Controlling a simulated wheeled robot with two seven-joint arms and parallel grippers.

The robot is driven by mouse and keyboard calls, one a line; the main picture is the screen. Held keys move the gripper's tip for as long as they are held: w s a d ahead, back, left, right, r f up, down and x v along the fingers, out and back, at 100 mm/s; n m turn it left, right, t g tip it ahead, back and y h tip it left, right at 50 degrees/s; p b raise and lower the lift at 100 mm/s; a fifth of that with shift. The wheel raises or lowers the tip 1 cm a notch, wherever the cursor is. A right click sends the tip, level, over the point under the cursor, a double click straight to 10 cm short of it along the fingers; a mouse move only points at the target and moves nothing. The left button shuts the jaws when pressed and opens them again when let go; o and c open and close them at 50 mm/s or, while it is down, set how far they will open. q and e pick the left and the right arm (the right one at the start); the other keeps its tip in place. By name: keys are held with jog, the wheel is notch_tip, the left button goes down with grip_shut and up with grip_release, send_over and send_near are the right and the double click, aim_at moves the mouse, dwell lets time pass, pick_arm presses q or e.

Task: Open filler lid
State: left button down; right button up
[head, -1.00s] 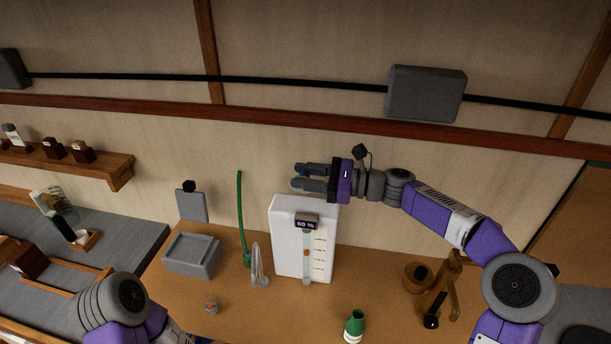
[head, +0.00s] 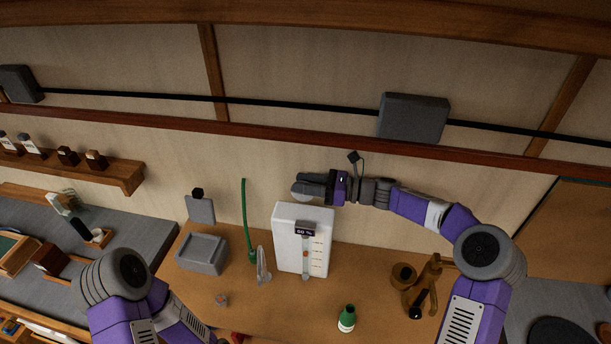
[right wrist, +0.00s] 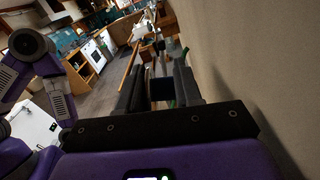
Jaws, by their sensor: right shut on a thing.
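The white tank (head: 287,240) stands upright on the wooden counter against the wall, with a small display and a level scale on its front. My right gripper (head: 306,187) is just above the tank's top edge, reaching in from the right. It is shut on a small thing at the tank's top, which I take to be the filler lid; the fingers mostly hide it. In the right wrist view, a small dark piece (right wrist: 160,89) shows between the two fingers. I cannot tell how far the lid is open. My left gripper is out of view.
A grey open bin (head: 202,254), a green stem (head: 247,215) and a clear upright piece (head: 263,265) stand left of the tank. A green-topped bottle (head: 347,318) is in front. A brown tap (head: 424,286) is at the right. The counter before the tank is mostly clear.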

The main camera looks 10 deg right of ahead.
dwell(0.3)
jog(key=o, duration=0.9)
jog(key=shift+c, duration=0.2)
jog(key=shift+d, duration=0.1)
jog(key=b+v, duration=0.1)
jog(key=v, duration=0.6)
jog(key=shift+d, duration=0.15)
jog(key=shift+s, duration=0.1)
